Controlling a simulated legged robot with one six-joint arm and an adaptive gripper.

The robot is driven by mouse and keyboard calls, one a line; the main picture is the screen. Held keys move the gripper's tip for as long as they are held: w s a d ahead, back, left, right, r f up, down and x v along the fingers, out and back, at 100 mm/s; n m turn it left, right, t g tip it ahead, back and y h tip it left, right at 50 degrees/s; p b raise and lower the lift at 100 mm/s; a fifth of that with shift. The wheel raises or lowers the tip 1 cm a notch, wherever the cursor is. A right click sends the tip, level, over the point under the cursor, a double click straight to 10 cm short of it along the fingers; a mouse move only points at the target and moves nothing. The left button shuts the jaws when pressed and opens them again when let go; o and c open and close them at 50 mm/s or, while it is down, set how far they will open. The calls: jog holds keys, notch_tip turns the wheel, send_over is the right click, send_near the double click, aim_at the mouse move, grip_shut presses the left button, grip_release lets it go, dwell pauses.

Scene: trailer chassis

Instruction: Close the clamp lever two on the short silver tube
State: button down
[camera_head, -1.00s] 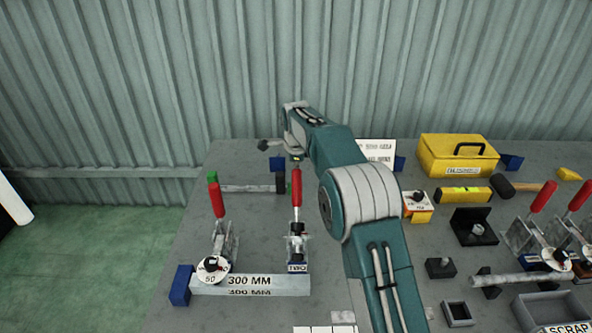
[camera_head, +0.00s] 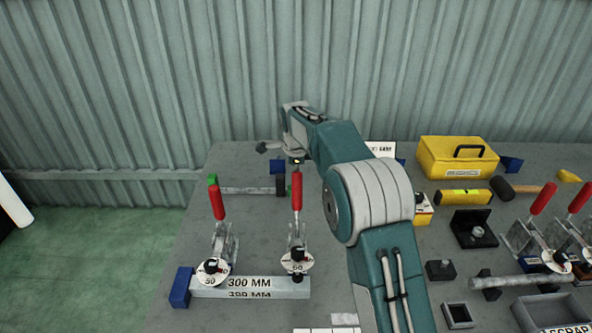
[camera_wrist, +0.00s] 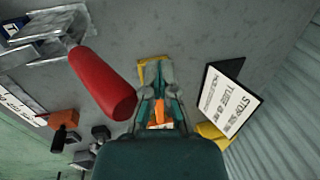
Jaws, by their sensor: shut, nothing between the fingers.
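The short silver tube (camera_head: 250,287), marked 300 MM, lies at the front left of the table. Two clamps with red levers stand behind it. The right clamp's red lever (camera_head: 297,190) stands upright, and its round disc (camera_head: 298,262) marked 50 sits low over the tube's right end, with a black tip below. I cannot tell whether the tip presses on the tube. The left clamp's red lever (camera_head: 217,201) is upright too, its disc low at the tube. My gripper (camera_wrist: 160,100) is shut and empty; in the wrist view a red lever (camera_wrist: 103,85) is beside it, left, apart in the picture.
A blue block (camera_head: 181,287) stands at the tube's left end. A yellow toolbox (camera_head: 457,157), a hammer (camera_head: 510,187) and more red-lever clamps (camera_head: 543,198) are on the right. My arm covers the table's middle. A sign (camera_wrist: 228,100) shows right of my gripper in the wrist view.

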aim_at(296, 179)
jog(key=shift+s+r, duration=0.1)
jog(key=shift+s, duration=0.55)
jog(key=shift+s+r, duration=0.1)
jog(key=shift+r, duration=0.1)
jog(key=shift+s+r, duration=0.15)
jog(key=shift+s, duration=0.15)
jog(key=shift+s+r, duration=0.2)
jog(key=shift+s, duration=0.4)
jog(key=shift+s+r, duration=0.2)
jog(key=shift+s, duration=0.65)
jog(key=shift+r, duration=0.1)
